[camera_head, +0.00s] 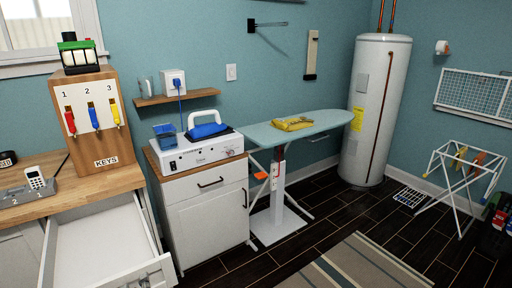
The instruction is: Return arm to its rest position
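Neither of my grippers shows in the head view, and I see no arm of mine there. An open, empty-looking white drawer (98,243) juts out below the wooden counter (40,184) at the lower left. A grey handle (144,283) shows on its front, partly cut off by the bottom edge. On the counter stands a wooden key box (88,150) with red, blue and yellow keys on numbered hooks.
A white cabinet (207,209) bears a steam station with a blue iron (207,129). Right of it stand an ironing board (318,128) with a folded yellow cloth, a water heater (375,110) and a drying rack (464,177).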

